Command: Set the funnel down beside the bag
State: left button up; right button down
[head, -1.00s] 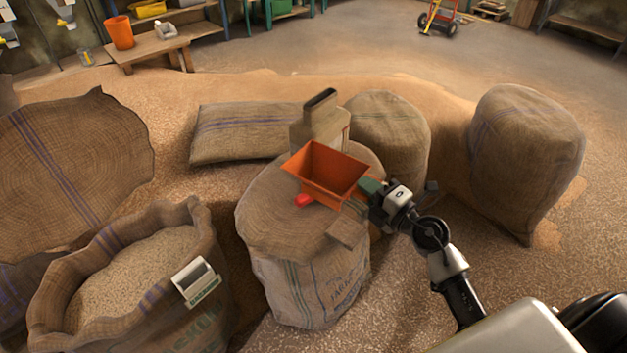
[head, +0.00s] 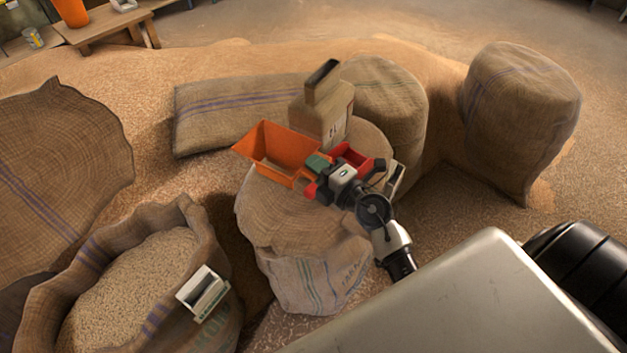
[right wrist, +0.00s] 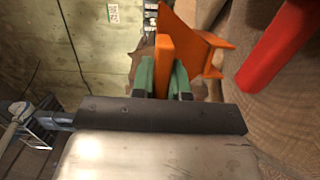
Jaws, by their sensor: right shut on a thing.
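The orange funnel (head: 268,148), wide and square-mouthed, is at the left rear of the middle burlap bag's round top (head: 275,212). I cannot tell whether it touches the top. My right gripper (head: 314,172), with green fingertips, is shut on the funnel's right side. In the right wrist view the funnel's orange wall (right wrist: 163,60) is between the green fingers (right wrist: 163,82). A tan bottle-shaped container (head: 325,108) stands behind the gripper. An open bag of grain (head: 145,290) stands at the front left. My left gripper is not in view.
A red tray-like thing (head: 356,158) is on the middle bag's top, partly hidden by my gripper. A flat sack (head: 235,112) lies behind. Full sacks stand at the back (head: 398,100) and right (head: 520,115).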

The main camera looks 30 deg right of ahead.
notch_tip(320, 180, down, 6)
jog(key=b, duration=0.3)
jog(key=shift+f+b, duration=0.1)
jog(key=shift+b, duration=0.3)
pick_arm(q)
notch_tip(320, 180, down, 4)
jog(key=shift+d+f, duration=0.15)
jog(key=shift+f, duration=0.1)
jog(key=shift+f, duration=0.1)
pick_arm(e)
jog(key=c, duration=1.5)
grip_release()
jog(key=shift+c, duration=0.2)
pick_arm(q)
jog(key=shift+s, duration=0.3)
pick_arm(e)
jog(key=shift+o, duration=0.7)
